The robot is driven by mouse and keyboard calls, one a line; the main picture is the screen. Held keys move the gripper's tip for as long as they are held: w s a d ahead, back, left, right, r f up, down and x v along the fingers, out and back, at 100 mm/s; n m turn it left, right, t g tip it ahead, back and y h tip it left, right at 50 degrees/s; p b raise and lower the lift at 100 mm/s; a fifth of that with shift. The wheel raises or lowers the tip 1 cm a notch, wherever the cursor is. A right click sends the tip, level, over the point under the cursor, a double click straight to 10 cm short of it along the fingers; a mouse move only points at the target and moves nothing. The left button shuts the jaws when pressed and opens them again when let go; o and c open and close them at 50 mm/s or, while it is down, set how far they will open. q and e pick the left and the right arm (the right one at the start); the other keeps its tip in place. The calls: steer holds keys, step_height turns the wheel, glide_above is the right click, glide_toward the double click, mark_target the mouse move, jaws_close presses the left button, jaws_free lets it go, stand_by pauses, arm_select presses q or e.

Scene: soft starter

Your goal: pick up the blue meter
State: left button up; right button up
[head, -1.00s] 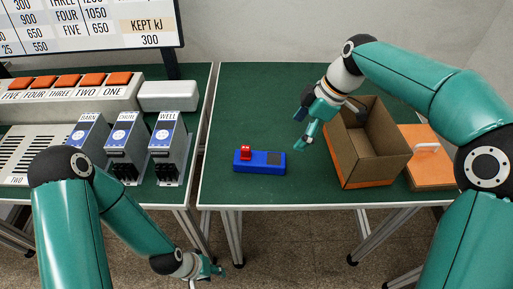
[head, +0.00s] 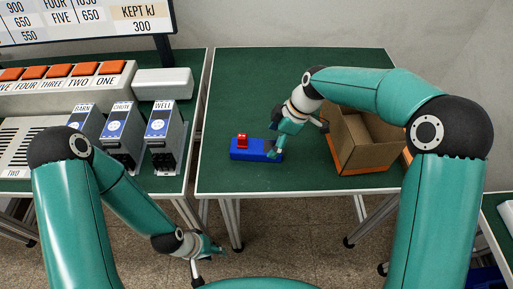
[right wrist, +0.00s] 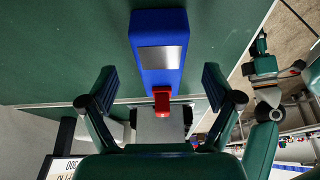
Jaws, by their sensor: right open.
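The blue meter (head: 243,155) is a blue block with a red part on top at its left. It lies on the right green table. My right gripper (head: 290,140) is just above its right end and hides part of it. In the right wrist view my right gripper (right wrist: 160,92) is open, with one finger on either side of the view. The meter (right wrist: 158,24) shows between and beyond them, with a grey plate and the red part; neither finger appears to touch it. My left gripper (head: 208,262) hangs low in front of the tables, its fingers apart and empty.
An open cardboard box (head: 372,157) stands to the right of the meter. The left table holds three labelled units, one marked WELL (head: 163,135), and a row of orange buttons (head: 85,70). The green table (head: 240,95) is clear behind the meter.

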mark_target(265, 146)
steer(key=shift+a+f, duration=0.3)
steer(key=shift+a, duration=0.05)
steer(key=p+x, duration=0.1)
steer(key=x, duration=0.2)
steer(key=shift+a+f+p, duration=0.1)
steer(key=shift+a+p, duration=0.15)
steer(key=shift+p, duration=0.1)
steer(key=shift+a+f, duration=0.1)
steer(key=shift+f, duration=0.25)
steer(key=shift+c, duration=0.2)
steer(key=shift+w, duration=0.1)
steer(key=c, duration=1.4)
